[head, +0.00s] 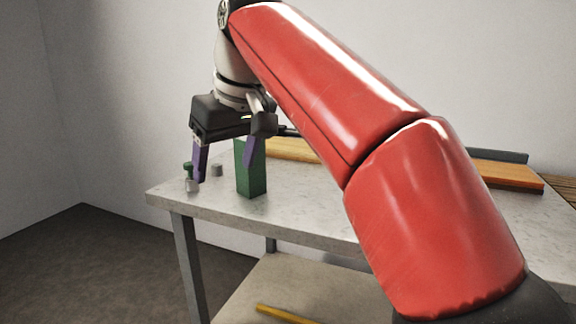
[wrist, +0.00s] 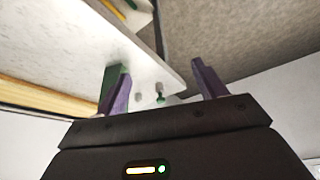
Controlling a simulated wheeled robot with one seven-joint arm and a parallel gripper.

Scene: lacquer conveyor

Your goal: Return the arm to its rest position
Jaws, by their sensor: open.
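My gripper (head: 224,172) hangs near the left end of the light stone-topped table (head: 310,215), its two purple fingers spread apart and pointing down. Nothing shows held between them. A tall green block (head: 252,180) stands upright on the table beside the right finger, which overlaps it in the head view; I cannot tell whether they touch. In the wrist view the gripper (wrist: 158,82) is also open, with the green block (wrist: 118,72) behind the left finger. My red arm reaches across the head view and hides much of the table.
Small grey pieces (head: 216,170) and a small green-topped piece (head: 188,168) are near the table's left edge. An orange-sided conveyor (head: 508,178) runs along the back. A yellow bar (head: 284,313) lies on the lower shelf. Open floor (head: 80,265) is at left.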

